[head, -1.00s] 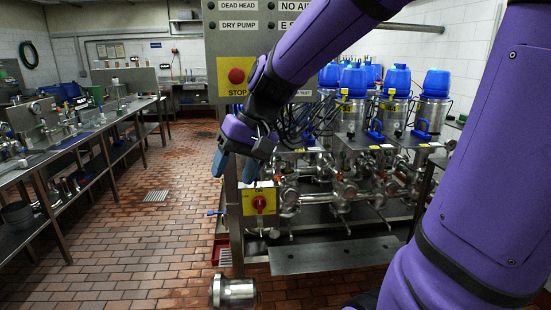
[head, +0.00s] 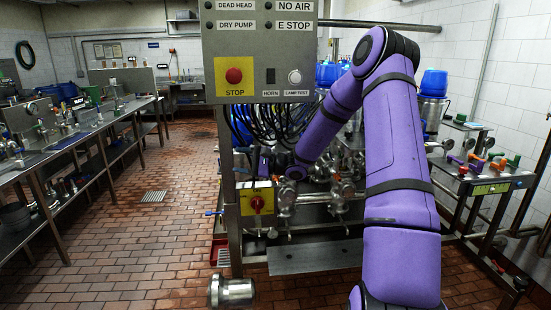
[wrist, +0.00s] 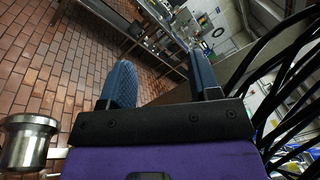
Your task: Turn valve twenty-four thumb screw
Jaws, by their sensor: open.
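The valve matrix stands behind my arm, with blue-topped valves (head: 433,83) over steel pipework (head: 340,190). I cannot pick out valve twenty-four or its thumb screw; no valve number is legible and my arm hides much of the matrix. My gripper (wrist: 163,78) is open and empty in the wrist view, its two blue fingers wide apart. In the head view my wrist is low at the matrix's left side, near the cables, and the fingertips cannot be made out clearly.
A control panel (head: 260,50) on a post stands in front of the matrix, with a yellow switch box (head: 257,198) below. Black cables (wrist: 290,80) hang close beside my gripper. A steel flanged pipe (head: 232,291) stands in front. The tiled floor (head: 150,240) at left is clear.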

